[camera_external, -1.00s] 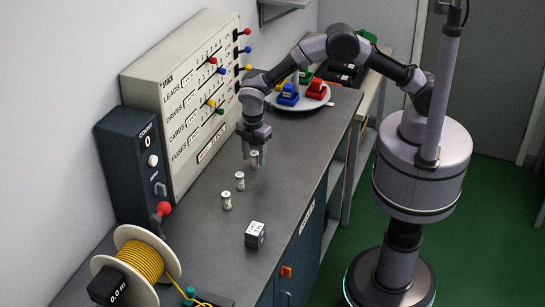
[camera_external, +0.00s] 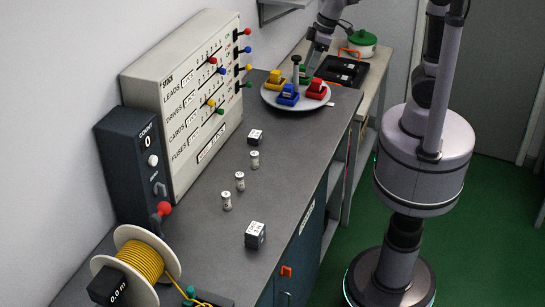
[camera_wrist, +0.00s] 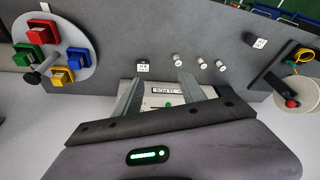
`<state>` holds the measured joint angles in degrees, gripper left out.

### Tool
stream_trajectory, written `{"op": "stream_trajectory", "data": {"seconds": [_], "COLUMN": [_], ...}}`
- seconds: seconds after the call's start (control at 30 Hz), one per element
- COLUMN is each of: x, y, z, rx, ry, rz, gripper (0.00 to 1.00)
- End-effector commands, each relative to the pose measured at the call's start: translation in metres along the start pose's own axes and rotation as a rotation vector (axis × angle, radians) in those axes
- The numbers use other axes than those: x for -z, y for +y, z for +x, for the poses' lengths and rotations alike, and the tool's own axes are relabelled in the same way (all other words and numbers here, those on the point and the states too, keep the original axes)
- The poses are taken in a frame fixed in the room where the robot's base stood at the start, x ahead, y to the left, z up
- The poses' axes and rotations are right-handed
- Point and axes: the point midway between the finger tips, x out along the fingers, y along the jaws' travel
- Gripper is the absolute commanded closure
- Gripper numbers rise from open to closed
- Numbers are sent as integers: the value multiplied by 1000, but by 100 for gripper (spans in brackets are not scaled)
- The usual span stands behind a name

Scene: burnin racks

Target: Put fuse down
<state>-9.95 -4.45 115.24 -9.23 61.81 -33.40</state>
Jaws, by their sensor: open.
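Three small white fuses stand upright in a row on the grey bench: the far fuse (camera_external: 254,159), the middle fuse (camera_external: 240,180) and the near fuse (camera_external: 227,200). In the wrist view they show beyond the fingers as three pale discs (camera_wrist: 177,57) (camera_wrist: 201,60) (camera_wrist: 221,65). My gripper (camera_wrist: 160,78) is open, with nothing between its fingers, and clear of the fuses. In the external view my arm reaches to the top, behind the plate, well away from the fuses. The grey stock panel (camera_external: 190,100) with a FUSES row stands against the wall.
A round plate (camera_external: 268,98) with coloured blocks lies at the bench's far end. Dark labelled blocks sit beyond the fuses (camera_external: 255,136) and near the front edge (camera_external: 255,236). A counter box (camera_external: 130,170) and yellow cable spool (camera_external: 140,262) stand left. A green-lidded pot (camera_external: 362,42) is behind.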

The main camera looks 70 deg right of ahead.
Motion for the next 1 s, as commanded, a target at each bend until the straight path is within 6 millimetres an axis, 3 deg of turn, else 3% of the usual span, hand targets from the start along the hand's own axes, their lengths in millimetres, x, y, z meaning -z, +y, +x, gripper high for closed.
{"op": "stream_trajectory", "data": {"seconds": [0.03, 0.13, 0.2, 0.3, 0.67, 0.77, 0.9, 1.0], "x": [-33, -95, -125, -148, -157, -166, -184, -188], "y": [2, -2, -6, -10, -11, -10, -8, -7], "z": [-24, -44, -46, -43, -35, -6, 52, 66], "rx": [-8, -4, 4, 15, 20, 20, 20, 20], "ry": [58, 155, 206, 246, 255, 255, 255, 254], "rz": [149, 451, 602, 727, 764, 764, 763, 762], "gripper": [52, 52, 52, 52, 52, 52, 52, 52]}}
